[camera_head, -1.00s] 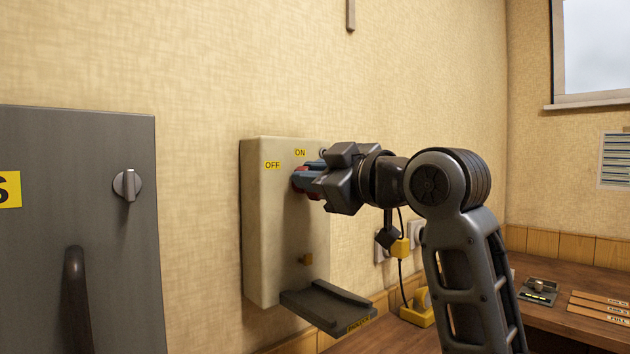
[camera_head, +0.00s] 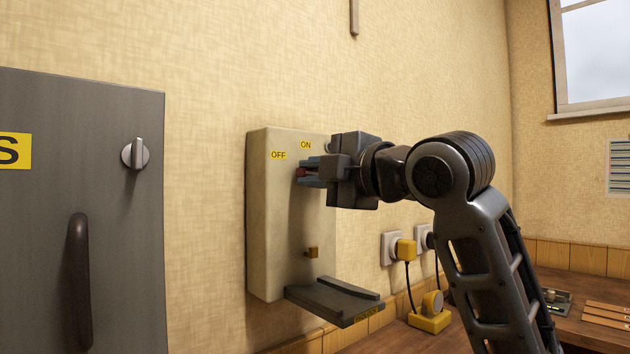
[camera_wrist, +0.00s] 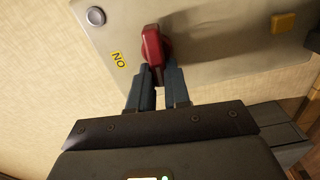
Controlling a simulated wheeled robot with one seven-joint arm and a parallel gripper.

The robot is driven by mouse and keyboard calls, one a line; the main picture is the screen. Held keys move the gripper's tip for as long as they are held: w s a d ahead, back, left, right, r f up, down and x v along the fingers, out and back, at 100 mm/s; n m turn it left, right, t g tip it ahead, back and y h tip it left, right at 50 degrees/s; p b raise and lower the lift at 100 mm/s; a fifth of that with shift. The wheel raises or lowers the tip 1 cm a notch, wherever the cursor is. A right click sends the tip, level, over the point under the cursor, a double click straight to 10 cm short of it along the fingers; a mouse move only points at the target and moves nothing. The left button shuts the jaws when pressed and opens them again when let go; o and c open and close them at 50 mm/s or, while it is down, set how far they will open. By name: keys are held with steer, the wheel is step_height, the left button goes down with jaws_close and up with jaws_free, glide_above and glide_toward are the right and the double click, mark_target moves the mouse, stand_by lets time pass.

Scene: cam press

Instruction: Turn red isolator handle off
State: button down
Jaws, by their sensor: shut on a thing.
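The red isolator handle (camera_wrist: 152,45) sits on the face of a cream box (camera_head: 270,230) on the wall. In the head view only a little red (camera_head: 301,173) shows beside my gripper's fingers. My gripper (camera_wrist: 157,78) is shut on the handle, with one dark blue finger on each side of its lower end in the wrist view. In the head view my gripper (camera_head: 306,172) reaches the box from the right. The yellow ON label (camera_head: 306,145) and OFF label (camera_head: 278,155) are above the handle. The ON label (camera_wrist: 119,60) also shows left of the handle in the wrist view.
A dark grey flap (camera_head: 335,298) juts from the box's bottom. A grey cabinet (camera_head: 110,240) stands left. Yellow plugs (camera_head: 405,250) and a wooden bench (camera_head: 460,325) are at the right.

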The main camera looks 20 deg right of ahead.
steer(key=shift+f+n, duration=0.2)
steer(key=shift+n, duration=0.3)
steer(key=shift+b, duration=0.3)
steer(key=c, duration=1.1)
jaws_free()
steer(key=v, duration=0.8)
steer(key=shift+r, duration=0.1)
